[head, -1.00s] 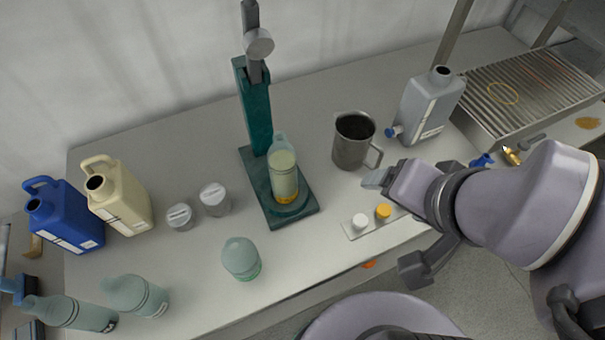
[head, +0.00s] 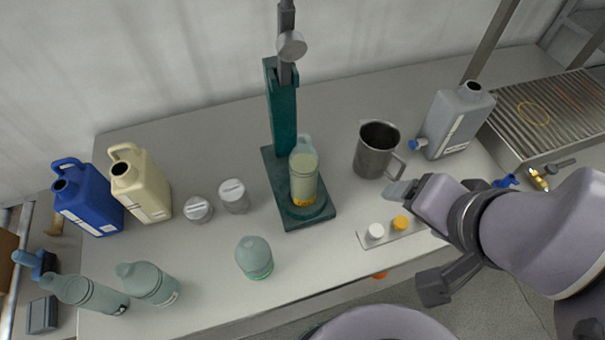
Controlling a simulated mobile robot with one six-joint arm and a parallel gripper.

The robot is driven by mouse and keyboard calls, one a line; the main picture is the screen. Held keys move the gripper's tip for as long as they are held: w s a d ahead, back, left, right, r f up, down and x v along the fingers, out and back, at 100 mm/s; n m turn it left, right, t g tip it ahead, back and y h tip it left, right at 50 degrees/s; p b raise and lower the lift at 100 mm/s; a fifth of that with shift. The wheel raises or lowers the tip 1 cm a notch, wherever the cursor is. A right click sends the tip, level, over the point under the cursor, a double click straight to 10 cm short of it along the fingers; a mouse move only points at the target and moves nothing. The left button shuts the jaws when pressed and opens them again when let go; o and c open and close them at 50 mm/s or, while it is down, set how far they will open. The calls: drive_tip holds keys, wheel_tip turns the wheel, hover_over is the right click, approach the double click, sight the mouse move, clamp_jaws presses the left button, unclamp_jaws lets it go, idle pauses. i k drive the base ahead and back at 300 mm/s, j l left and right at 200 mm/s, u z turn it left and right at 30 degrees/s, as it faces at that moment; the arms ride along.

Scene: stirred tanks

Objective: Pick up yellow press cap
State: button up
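The yellow press cap (head: 401,222) sits on a small pale tray (head: 364,239) near the front edge of the bench. A white cap (head: 375,231) sits on the same tray, to its left. My gripper (head: 396,191) is above and close to the yellow cap in the picture, pointing left, and looks empty. The gap between its fingers cannot be made out from this angle. My wrist and arm cover the right end of the tray.
A steel jug (head: 375,150) stands just behind my gripper, with a grey canister (head: 459,122) to its right. A green press (head: 283,115) holds a bottle (head: 303,175) left of the tray. A grated steel basin (head: 535,120) is at the right.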

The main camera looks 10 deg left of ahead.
sight(401, 223)
drive_tip(key=k+j+z, duration=0.1)
drive_tip(key=j+z, duration=0.15)
drive_tip(key=z, duration=0.15)
drive_tip(key=k+j+z, duration=0.15)
drive_tip(key=z, duration=0.3)
drive_tip(key=k+j+z, duration=0.15)
drive_tip(key=z, duration=0.25)
drive_tip(key=k+j+z, duration=0.2)
drive_tip(key=z, duration=0.2)
